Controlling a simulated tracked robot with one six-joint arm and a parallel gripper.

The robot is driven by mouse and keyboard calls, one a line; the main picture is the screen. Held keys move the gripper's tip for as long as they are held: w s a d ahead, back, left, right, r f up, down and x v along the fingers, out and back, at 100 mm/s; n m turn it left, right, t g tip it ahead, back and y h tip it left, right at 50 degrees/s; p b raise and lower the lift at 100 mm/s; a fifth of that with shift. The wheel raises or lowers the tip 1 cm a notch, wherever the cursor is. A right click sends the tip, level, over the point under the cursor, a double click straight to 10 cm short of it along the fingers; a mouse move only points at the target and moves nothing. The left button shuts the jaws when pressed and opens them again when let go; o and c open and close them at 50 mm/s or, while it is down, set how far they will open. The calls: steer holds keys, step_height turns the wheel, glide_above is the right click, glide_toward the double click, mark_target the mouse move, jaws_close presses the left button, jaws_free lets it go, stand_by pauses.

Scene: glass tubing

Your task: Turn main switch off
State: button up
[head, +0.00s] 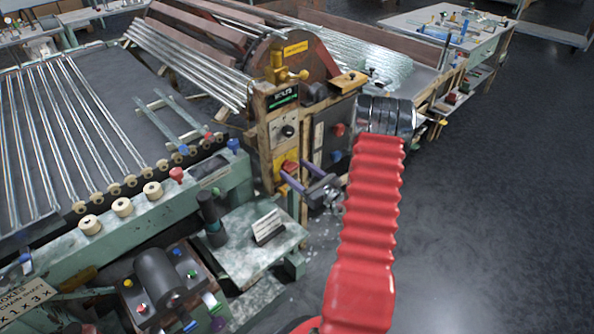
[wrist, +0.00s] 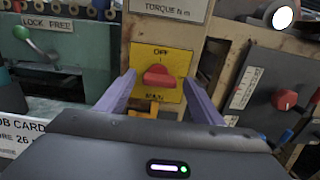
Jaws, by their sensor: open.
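The main switch is a red knob (wrist: 158,76) on a yellow plate (wrist: 178,56) marked OFF above and MAIN below. The knob looks wider than tall; its exact setting is hard to tell. In the head view the yellow plate (head: 289,166) sits low on the wooden panel, partly behind my fingers. My gripper (wrist: 160,79) is open, with one purple finger on each side of the knob. I cannot tell whether either finger touches it. The head view shows my gripper (head: 292,171) reaching the panel from the right.
Right of the switch is a dark panel (wrist: 270,85) with another red knob (wrist: 287,99). A job card (head: 268,225) stands on the small table below. Open floor (head: 490,220) lies to the right.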

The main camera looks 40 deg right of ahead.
steer(key=shift+w, duration=0.25)
steer(key=shift+c, duration=0.5)
steer(key=c, duration=0.9)
steer(key=shift+d, duration=0.2)
steer(key=shift+c, duration=0.2)
steer(key=shift+a, duration=0.1)
